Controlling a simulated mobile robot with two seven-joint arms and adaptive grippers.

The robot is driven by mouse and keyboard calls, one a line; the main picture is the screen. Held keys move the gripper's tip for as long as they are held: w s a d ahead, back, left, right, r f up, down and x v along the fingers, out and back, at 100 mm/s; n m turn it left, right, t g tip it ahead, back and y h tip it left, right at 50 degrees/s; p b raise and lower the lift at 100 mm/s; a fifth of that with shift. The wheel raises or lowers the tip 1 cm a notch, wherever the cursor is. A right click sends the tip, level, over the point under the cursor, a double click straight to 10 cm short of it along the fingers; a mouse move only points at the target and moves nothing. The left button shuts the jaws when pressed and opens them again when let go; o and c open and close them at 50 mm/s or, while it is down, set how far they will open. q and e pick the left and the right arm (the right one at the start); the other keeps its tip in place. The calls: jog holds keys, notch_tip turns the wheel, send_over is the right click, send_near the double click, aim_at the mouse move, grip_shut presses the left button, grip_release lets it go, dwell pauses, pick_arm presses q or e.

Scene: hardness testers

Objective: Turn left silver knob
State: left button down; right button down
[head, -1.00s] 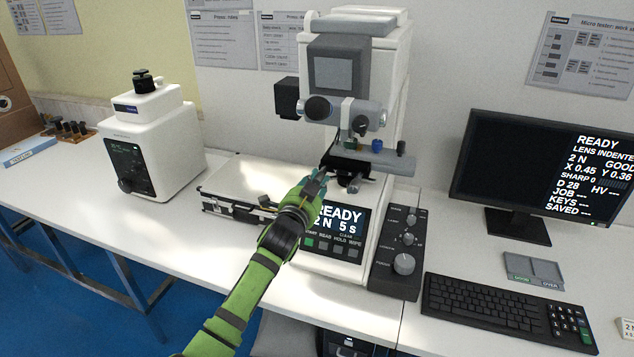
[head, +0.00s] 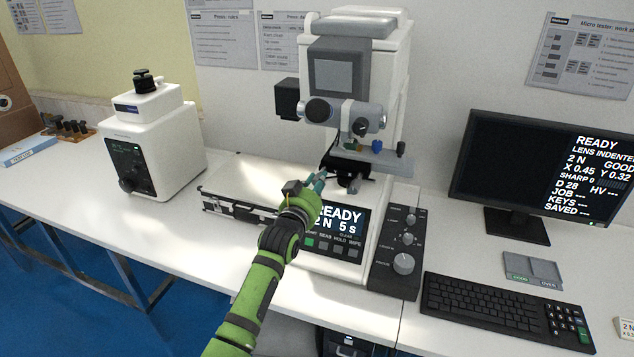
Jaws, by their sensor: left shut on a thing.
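The white hardness tester (head: 372,100) stands on the bench with a dark stage (head: 350,160) under its turret. A silver knob (head: 355,184) sticks out at the front right of the stage. My left gripper (head: 319,181), green with teal fingertips, reaches up to the front left of the stage. It is shut on the left silver knob, which the fingers mostly hide. My right gripper is not in view.
The tester's front display (head: 340,218) reads READY 2 N 5 s. A dark control box with dials (head: 403,262) stands to its right, by a keyboard (head: 490,308) and a monitor (head: 520,150).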

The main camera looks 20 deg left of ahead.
pick_arm(q)
jog(key=shift+f+n, duration=0.1)
jog(key=shift+n, duration=0.3)
jog(key=c, duration=1.1)
grip_release()
jog(key=shift+o, duration=0.2)
jog(key=s, duration=1.2)
jog(key=shift+a, duration=0.25)
